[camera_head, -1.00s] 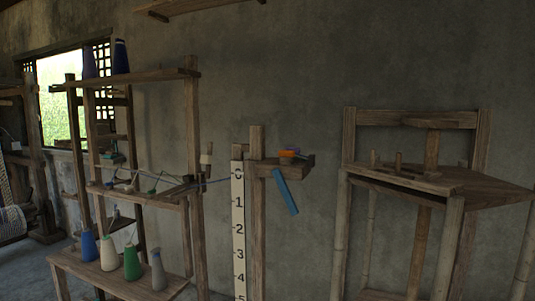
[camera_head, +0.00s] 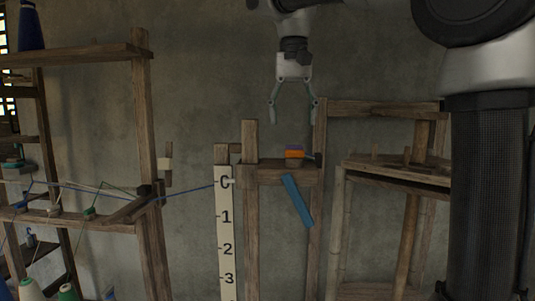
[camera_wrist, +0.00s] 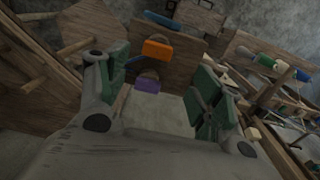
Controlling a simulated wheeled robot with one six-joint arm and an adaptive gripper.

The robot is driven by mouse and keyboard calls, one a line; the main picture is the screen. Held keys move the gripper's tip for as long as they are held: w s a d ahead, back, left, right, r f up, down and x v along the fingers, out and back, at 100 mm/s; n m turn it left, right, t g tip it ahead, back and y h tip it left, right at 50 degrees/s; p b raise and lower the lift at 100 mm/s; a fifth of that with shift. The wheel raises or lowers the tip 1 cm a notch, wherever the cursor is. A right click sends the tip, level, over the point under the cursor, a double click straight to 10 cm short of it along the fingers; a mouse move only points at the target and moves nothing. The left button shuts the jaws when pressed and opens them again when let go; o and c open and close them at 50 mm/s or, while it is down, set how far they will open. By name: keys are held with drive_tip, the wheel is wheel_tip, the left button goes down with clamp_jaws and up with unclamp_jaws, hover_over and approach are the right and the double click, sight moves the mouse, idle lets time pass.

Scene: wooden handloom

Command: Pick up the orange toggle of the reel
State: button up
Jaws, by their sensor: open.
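The orange toggle (camera_head: 293,155) sits on a small wooden bracket shelf on a post, with a purple piece (camera_head: 293,147) close by it. In the wrist view the orange toggle (camera_wrist: 157,46) shows beyond and between the fingers, and the purple piece (camera_wrist: 148,84) shows nearer to the gripper's base. My gripper (camera_head: 293,116) is open and empty, pointing down above the toggle with a gap between. It also shows in the wrist view (camera_wrist: 160,78), its green-padded fingers spread to either side. I cannot tell how the toggle joins the reel.
A blue strip (camera_head: 297,200) hangs below the bracket (camera_head: 268,174). A numbered white scale (camera_head: 225,240) stands to its left. A wooden rack with thread cones (camera_head: 67,292) and taut threads is further left. A wooden table frame (camera_head: 395,167) stands at the right.

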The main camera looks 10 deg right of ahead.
sight(289, 153)
drive_tip(key=f, duration=0.7)
drive_tip(key=shift+s+d+f, duration=0.15)
drive_tip(key=shift+s, duration=0.15)
drive_tip(key=c, duration=0.8)
